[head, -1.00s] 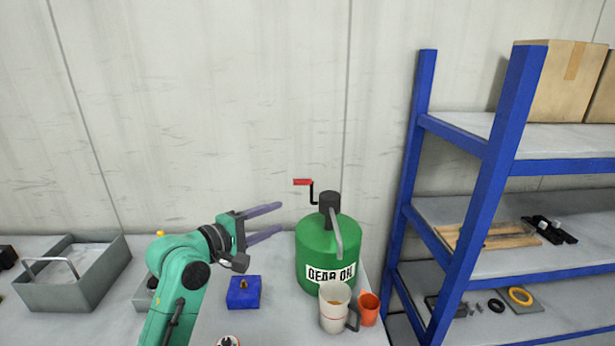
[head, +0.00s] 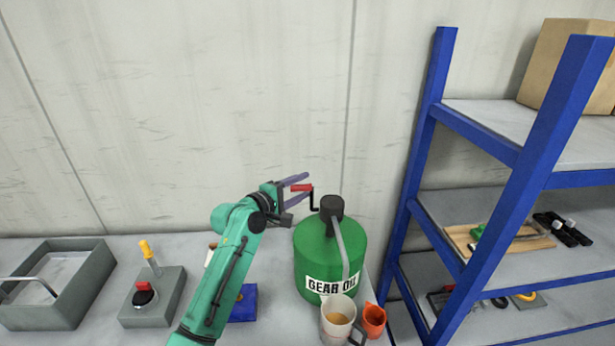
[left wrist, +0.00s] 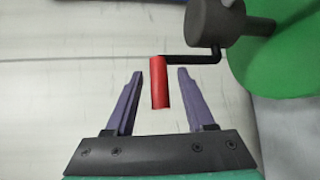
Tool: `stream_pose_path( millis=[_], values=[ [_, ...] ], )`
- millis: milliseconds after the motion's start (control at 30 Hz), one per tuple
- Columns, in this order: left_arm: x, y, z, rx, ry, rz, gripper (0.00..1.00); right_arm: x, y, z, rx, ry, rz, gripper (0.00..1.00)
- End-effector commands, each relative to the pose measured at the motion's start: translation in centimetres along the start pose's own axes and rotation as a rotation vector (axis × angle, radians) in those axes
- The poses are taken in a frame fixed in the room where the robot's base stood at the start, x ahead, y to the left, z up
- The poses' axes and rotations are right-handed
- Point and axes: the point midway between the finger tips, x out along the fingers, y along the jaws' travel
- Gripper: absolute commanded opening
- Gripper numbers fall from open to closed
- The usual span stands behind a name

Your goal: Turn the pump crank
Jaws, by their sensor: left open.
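The pump crank has a red handle (head: 301,188) on a black bent arm, joined to the dark pump head (head: 332,207) on top of the green gear oil can (head: 314,258). My left gripper (head: 297,184) is open at the crank handle. In the left wrist view the red handle (left wrist: 160,83) lies between the two purple fingers of the gripper (left wrist: 161,75), with a gap on each side. The handle's end reaches between the fingertips, and the crank arm bends off to the right toward the pump head (left wrist: 215,22). My right gripper is not in view.
A blue block (head: 244,303) lies behind my left arm. A grey box with a red button (head: 144,293) and a grey tray (head: 88,283) are left. A blue shelf rack (head: 426,180) stands close at right.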

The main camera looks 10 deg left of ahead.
Motion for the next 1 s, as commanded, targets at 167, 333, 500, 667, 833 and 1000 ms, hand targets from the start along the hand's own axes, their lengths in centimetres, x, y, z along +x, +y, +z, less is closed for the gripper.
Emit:
stream_pose_path(
  millis=[167,333,500,667,833,1000],
  values=[
    [2.4,0.1,0.1,-0.002,-0.002,-0.001,0.55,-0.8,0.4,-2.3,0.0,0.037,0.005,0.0],
    [2.9,-0.1,0.0,0.0,-0.001,0.0,0.55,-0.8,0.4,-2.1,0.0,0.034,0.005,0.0],
    [2.8,-0.1,0.0,-0.001,-0.001,0.0,0.39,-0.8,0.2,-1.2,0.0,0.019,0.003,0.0],
    [2.8,-0.1,0.0,-0.001,0.0,-0.001,0.0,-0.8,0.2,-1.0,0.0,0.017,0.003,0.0],
    [2.8,-0.1,0.0,-0.001,0.0,-0.001,0.0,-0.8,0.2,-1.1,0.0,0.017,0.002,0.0],
    [2.8,-0.2,0.0,-0.002,0.0,-0.002,0.0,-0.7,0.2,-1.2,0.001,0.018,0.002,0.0]
  ],
)
